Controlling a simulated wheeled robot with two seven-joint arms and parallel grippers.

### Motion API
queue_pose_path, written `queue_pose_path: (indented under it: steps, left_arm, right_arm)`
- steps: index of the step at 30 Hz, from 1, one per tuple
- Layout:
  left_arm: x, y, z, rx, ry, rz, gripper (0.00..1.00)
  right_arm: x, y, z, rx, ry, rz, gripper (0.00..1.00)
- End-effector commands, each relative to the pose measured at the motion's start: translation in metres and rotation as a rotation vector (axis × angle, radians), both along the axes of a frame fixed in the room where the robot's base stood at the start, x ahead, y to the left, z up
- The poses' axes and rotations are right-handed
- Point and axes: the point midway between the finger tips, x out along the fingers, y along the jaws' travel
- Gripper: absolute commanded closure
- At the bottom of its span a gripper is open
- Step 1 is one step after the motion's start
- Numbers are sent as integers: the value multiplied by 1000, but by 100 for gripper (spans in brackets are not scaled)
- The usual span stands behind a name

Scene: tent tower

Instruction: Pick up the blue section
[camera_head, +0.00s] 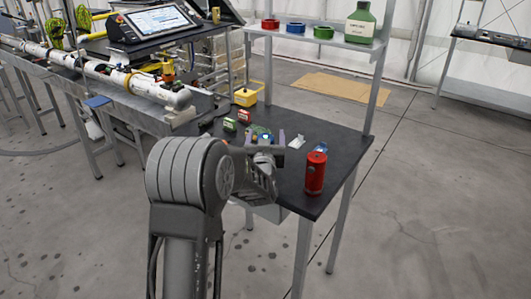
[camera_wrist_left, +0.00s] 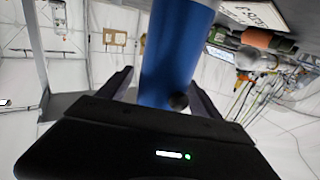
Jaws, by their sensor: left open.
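The blue section (camera_wrist_left: 175,50) is a large blue cylinder with a dark knob low on its side. In the left wrist view it stands between the two fingers of my left gripper (camera_wrist_left: 163,90), with visible gaps on both sides. In the head view my left gripper (camera_head: 267,138) is over the dark table, its fingers apart. My wrist hides most of what is between them there; only a small blue patch shows. My right gripper is in neither view.
A red cylinder (camera_head: 315,172) stands near the right front edge of the dark table (camera_head: 290,200). A shelf above holds coloured rings (camera_head: 296,28) and a green bottle (camera_head: 361,22).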

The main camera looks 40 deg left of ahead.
Motion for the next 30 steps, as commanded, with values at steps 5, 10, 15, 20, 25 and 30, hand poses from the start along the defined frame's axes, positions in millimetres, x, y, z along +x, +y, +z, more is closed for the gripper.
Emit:
queue_pose_path:
  steps: [5,10,15,20,25,30]
  left_arm:
    - [5,4,0,-1,0,0,26]
    - [5,3,0,-1,-1,0,26]
    - [5,3,0,-1,-1,0,26]
    - [5,3,0,-1,-1,0,26]
    - [5,3,0,-1,-1,0,40]
    - [5,3,0,-1,-1,0,54]
  right_arm:
    - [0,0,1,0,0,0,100]
    - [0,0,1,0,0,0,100]
    - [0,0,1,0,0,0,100]
    - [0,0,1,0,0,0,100]
    - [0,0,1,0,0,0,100]
    - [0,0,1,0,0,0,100]
